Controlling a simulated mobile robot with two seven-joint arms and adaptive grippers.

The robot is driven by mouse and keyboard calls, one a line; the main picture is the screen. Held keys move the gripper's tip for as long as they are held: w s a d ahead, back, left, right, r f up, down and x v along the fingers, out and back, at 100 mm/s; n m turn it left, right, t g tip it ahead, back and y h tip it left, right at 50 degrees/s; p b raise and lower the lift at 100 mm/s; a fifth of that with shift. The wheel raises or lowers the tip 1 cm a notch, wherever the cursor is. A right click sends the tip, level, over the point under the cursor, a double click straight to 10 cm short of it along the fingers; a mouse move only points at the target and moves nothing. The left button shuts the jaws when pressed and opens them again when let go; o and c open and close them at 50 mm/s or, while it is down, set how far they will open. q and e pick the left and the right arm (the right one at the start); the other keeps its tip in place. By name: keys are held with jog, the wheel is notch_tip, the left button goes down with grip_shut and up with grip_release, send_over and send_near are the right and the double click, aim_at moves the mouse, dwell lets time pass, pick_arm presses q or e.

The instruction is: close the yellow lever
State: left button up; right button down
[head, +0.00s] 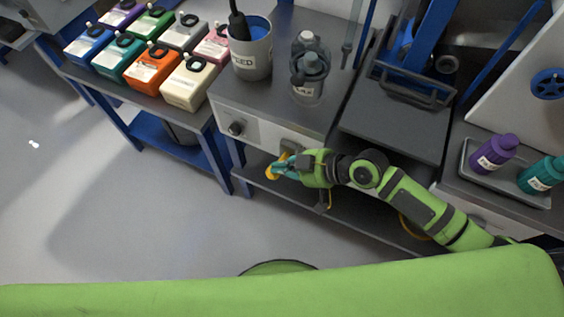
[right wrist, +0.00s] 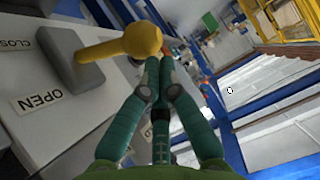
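The yellow lever (right wrist: 120,45) has a round knob and sits on a grey pivot block on a light panel. An OPEN label (right wrist: 40,101) and a partly cut-off CLOSED label (right wrist: 14,44) are beside it. In the head view, a bit of the yellow lever (head: 272,172) shows beside my right gripper (head: 281,167) at the cabinet front. In the right wrist view, the teal fingers of my right gripper (right wrist: 161,64) meet at their tips, right by the yellow knob. Nothing shows between them; whether they touch the knob is unclear. My left gripper is out of view.
Several coloured containers (head: 153,68) stand on a bench at left. A tray (head: 500,186) holds purple and teal bottles. Floor in front is clear.

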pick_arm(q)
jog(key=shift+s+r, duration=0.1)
pick_arm(e)
jog(key=shift+s+a+f, duration=0.1)
jog(key=shift+s+f, duration=0.1)
jog(key=shift+f, duration=0.05)
jog(key=shift+s+a+f+n+t+h+p, duration=0.3)
jog(key=shift+s+f+n+t+h+p, duration=0.1)
jog(key=shift+s+f+n+t, duration=0.3)
pick_arm(q)
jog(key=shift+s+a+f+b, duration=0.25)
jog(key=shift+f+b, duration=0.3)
jog(key=shift+b, duration=0.3)
pick_arm(e)
notch_tip(320, 180, down, 8)
jog(key=s+n+t+h, duration=0.1)
jog(key=n+t, duration=0.2)
jog(key=shift+a+t, duration=0.3)
jog(key=shift+a, duration=0.15)
jog(key=shift+h, duration=0.3)
